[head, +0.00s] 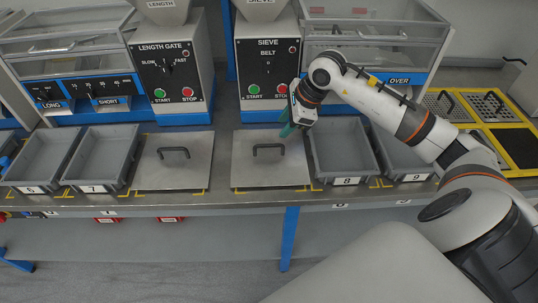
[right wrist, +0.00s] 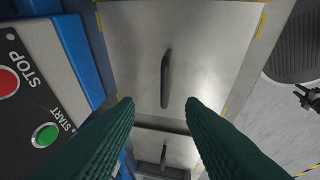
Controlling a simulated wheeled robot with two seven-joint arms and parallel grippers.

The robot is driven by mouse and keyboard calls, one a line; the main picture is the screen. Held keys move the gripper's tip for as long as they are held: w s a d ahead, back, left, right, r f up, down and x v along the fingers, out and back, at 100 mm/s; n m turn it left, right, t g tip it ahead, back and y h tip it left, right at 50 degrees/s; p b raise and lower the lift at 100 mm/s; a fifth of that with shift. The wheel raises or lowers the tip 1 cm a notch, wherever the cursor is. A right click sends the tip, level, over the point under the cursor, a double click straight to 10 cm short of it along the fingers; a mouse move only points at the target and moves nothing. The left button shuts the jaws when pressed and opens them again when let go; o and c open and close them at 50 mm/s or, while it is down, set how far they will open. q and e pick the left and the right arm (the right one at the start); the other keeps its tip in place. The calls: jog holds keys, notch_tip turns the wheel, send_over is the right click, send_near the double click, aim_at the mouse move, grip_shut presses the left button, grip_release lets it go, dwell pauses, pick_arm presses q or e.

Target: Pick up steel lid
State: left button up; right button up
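Two flat steel lids with dark bar handles lie on the bench in the head view. One steel lid (head: 255,178) is in front of the sieve machine, the other (head: 160,178) in front of the length gate machine. My right gripper (head: 287,130) has green fingers and hovers by the back right part of the sieve-side lid, apart from its handle (head: 268,148). In the right wrist view my right gripper (right wrist: 158,103) is spread open and empty, with that lid (right wrist: 210,50) and its handle (right wrist: 166,78) beyond the fingers.
Grey trays stand on both sides: tray 8 (head: 347,181) right of the sieve-side lid, tray 7 (head: 93,188) left of the other lid. The sieve machine (head: 266,60) with its buttons rises close behind my right gripper. A bare bench strip lies between the lids.

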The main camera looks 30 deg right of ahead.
aim_at(269, 145)
jog(key=x, duration=0.5)
jog(key=shift+a+f, duration=0.15)
jog(key=shift+p+x, duration=0.55)
jog(key=shift+x, duration=2.15)
jog(key=shift+s+a, duration=0.15)
jog(key=shift+s, duration=0.05)
jog(key=shift+c, duration=0.4)
grip_shut()
